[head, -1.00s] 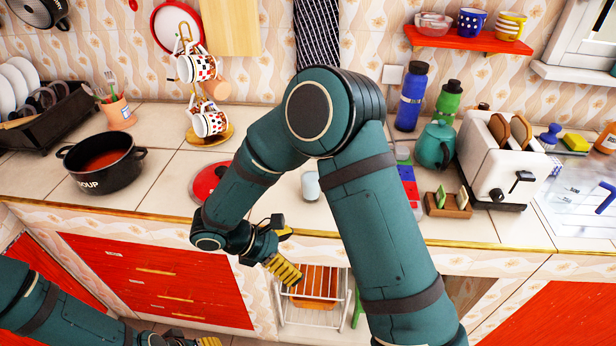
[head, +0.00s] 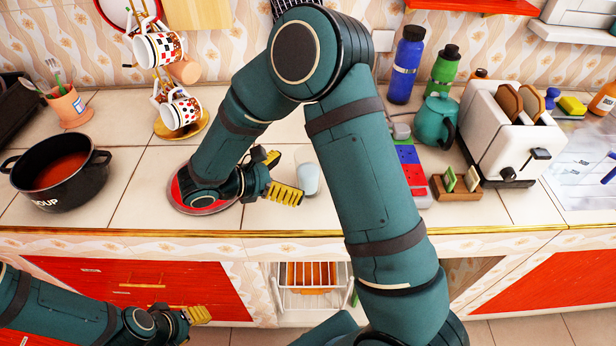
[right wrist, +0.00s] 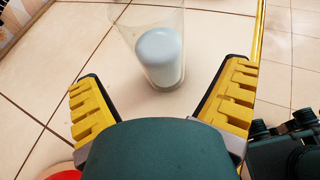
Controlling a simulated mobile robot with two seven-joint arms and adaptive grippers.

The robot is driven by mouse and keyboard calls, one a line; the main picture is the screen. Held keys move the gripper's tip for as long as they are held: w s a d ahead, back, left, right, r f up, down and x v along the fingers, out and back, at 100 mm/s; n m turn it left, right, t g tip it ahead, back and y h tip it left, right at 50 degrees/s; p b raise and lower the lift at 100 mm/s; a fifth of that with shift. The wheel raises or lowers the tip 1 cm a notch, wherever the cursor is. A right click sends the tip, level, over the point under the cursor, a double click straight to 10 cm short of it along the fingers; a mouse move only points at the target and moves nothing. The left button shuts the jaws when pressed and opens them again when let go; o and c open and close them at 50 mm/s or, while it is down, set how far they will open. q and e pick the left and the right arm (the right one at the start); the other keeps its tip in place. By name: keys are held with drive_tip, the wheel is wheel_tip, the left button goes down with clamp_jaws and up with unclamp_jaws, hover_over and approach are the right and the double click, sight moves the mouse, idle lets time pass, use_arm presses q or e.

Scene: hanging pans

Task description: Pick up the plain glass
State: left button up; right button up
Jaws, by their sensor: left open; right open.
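The plain glass (head: 308,180) stands upright on the tiled counter, just right of my right gripper in the head view. In the right wrist view the glass (right wrist: 152,62) is clear, with something smooth and pale blue-white showing in its lower part. It is in front of the spread fingers, roughly central between them, not gripped. My right gripper (head: 281,176) is open and empty; its yellow finger pads also show in the right wrist view (right wrist: 163,88). My left gripper (head: 193,315) is open, low in front of the red drawers, away from the glass; its fingers are partly hidden.
A red round lid-like thing (head: 205,203) lies under my right wrist. A black soup pot (head: 60,172) and a mug stand (head: 180,128) are to the left. A toaster (head: 507,130), teal teapot (head: 435,122) and bottles (head: 405,65) are to the right. The counter's front edge is close.

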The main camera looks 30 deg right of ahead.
sight(310, 176)
drive_tip(key=shift+b+x, duration=0.65)
drive_tip(key=shift+x, duration=2.35)
drive_tip(key=shift+f, duration=0.15)
drive_tip(key=shift+a, duration=0.1)
drive_tip(key=c, duration=1.4)
